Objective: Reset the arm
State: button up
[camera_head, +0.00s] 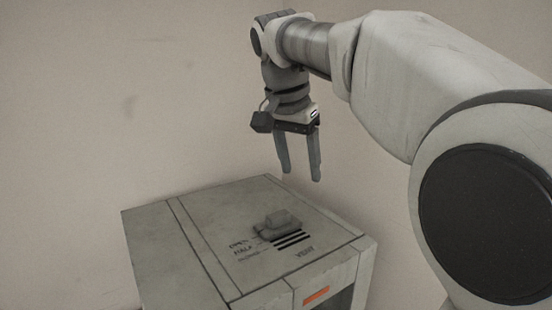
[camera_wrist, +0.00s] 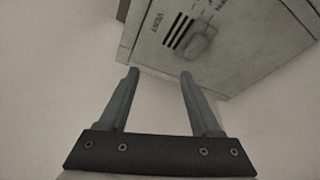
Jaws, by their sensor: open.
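My gripper (camera_head: 300,172) hangs above the grey cabinet, with its fingers pointing down, apart and empty. It also shows in the wrist view (camera_wrist: 160,74), where nothing lies between the fingers. A grey lever handle (camera_head: 277,224) sits on the cabinet's top panel, beside black stripes and printed labels. The lever also shows in the wrist view (camera_wrist: 200,44), beyond the fingertips and apart from them. My arm reaches in from the right of the head view, bent down at the wrist.
The grey cabinet (camera_head: 165,245) stands low in the head view, with an orange mark (camera_head: 316,295) on its front. A plain pale wall (camera_head: 120,90) is behind it. The space around my gripper looks clear.

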jog(key=s+d+f+n+t+y+b, duration=0.1)
jog(key=s+d+f+n, duration=0.2)
jog(key=s+f, duration=0.6)
jog(key=s+d+f+n+t+y+b, duration=0.1)
jog(key=s+d+f+n, duration=0.3)
jog(key=s, duration=0.9)
jog(key=d+f, duration=0.3)
jog(key=f, duration=0.2)
jog(key=shift+s+f+t+b, duration=0.25)
jog(key=shift+s+t+b, duration=0.05)
jog(key=shift+s+b, duration=0.1)
